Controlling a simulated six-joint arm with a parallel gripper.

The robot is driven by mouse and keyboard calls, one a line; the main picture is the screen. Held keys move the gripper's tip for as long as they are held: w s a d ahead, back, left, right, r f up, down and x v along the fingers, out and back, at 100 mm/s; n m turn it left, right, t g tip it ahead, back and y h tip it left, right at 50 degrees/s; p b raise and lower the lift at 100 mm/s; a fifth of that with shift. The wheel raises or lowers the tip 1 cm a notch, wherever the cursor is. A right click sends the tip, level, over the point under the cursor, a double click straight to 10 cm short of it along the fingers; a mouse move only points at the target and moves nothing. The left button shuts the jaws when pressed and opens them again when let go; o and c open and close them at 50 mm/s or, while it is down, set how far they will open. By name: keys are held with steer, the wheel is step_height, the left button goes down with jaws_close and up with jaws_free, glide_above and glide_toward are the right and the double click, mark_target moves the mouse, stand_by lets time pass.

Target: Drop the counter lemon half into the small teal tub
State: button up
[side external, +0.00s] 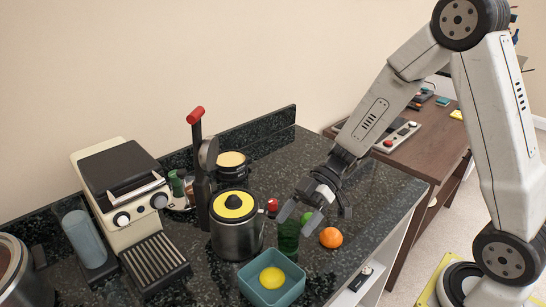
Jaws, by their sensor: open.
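The small teal tub (246,281) is a square open container near the front edge of the dark counter. A round yellow piece (272,278), which looks like the lemon half, lies inside the tub; its cut face cannot be made out. My gripper (313,206) is above the counter, up and to the right of the tub and apart from it. Its fingers are open, with nothing visibly held.
A green glass (288,240) stands between my gripper and the tub. An orange (331,237) and a green round fruit (307,219) are below my gripper. A steel pot with a yellow top (236,236) and a grill press (115,170) stand left. The counter's right end is clear.

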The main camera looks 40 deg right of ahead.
steer(key=shift+v, duration=1.25)
steer(key=s+d+f+m+t+h, duration=0.3)
steer(key=d+m+h, duration=0.4)
steer(key=m+h, duration=0.5)
steer(key=shift+s+d+f+m, duration=0.25)
steer(key=shift+s+m, duration=0.6)
steer(key=shift+m, duration=0.35)
